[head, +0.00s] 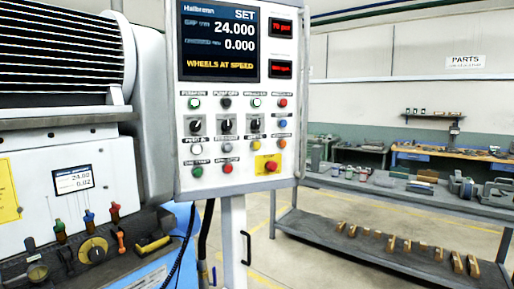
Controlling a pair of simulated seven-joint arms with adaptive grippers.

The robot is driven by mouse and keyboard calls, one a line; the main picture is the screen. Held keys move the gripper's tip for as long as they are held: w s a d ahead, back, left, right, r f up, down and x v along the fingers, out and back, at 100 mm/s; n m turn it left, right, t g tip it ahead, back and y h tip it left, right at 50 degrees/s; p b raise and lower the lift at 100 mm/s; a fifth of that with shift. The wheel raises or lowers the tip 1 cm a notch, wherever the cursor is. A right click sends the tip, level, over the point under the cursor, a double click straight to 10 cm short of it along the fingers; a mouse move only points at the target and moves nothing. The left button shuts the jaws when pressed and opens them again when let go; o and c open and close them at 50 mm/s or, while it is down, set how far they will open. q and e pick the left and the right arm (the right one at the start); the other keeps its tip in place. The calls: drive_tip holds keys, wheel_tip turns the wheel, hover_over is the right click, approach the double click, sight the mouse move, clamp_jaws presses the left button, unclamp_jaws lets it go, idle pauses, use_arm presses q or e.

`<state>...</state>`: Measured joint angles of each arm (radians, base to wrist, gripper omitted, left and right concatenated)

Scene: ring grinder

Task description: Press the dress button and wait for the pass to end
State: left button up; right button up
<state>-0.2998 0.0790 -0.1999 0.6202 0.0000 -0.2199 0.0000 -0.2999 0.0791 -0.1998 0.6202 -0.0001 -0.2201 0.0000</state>
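The control panel (236,185) stands upright on a post in the middle of the head view. Its screen (220,42) reads SET, 24.000, 0.000 and WHEELS AT SPEED. Neither gripper is in view.
A red stop button (271,165) sits on a yellow plate at the panel's lower right. The grinder (85,150) with coloured levers is close on the left. A grey bench (400,195) stands at right. Open floor (290,260) lies between panel and bench.

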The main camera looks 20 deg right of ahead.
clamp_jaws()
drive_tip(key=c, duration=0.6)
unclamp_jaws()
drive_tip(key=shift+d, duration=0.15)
